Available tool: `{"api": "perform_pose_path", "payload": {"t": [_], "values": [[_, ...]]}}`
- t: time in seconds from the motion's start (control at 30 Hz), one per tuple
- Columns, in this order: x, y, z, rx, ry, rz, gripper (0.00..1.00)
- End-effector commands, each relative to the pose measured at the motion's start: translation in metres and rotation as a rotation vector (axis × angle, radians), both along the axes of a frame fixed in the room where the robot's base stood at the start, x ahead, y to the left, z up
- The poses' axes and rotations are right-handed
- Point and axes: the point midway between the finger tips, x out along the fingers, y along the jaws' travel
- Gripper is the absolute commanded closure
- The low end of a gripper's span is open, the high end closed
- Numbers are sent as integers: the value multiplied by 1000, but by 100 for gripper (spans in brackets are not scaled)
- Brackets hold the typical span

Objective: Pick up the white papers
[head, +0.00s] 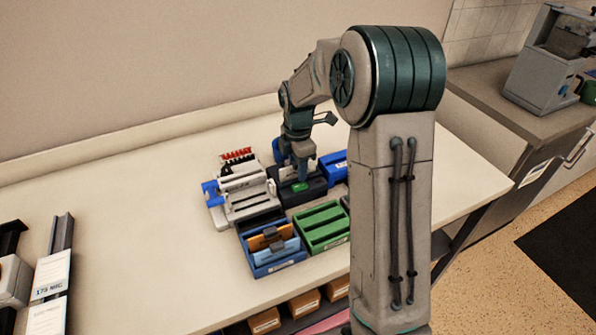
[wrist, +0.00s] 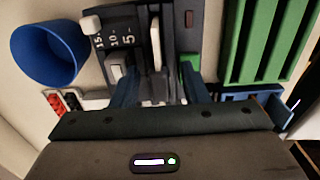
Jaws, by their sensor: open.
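My gripper (head: 299,176) points down over a dark box (head: 312,189) with a green patch on the table. In the wrist view its two blue fingers (wrist: 160,92) are apart. A thin white upright piece (wrist: 155,45), likely the white papers, stands in a dark holder (wrist: 178,14) with marks 5, 10 and 15. Its near end lies between the fingers, with a gap on each side; I cannot tell whether they touch it. In the head view the gripper hides this spot.
A green slotted tray (head: 322,226) and a blue tray (head: 272,248) with orange and blue cards stand in front. A white machine (head: 243,195) with a red comb is at left. The wrist view shows a blue cup (wrist: 48,52). The table's left middle is clear.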

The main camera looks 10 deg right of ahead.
Motion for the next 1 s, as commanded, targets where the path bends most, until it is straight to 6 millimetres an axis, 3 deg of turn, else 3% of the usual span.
{"api": "perform_pose_path", "payload": {"t": [0.03, 0.17, 0.2, 0.63, 0.9, 1.0], "values": [[0, 0, 0, 0, 0, 0, 59], [0, 0, 0, 0, 0, 0, 95], [0, 0, 0, 0, 0, 0, 100], [1, 0, 6, 0, -2, 0, 100], [0, -1, 43, 0, -5, -1, 100], [-14, -17, 53, -1, -3, -5, 100]]}}
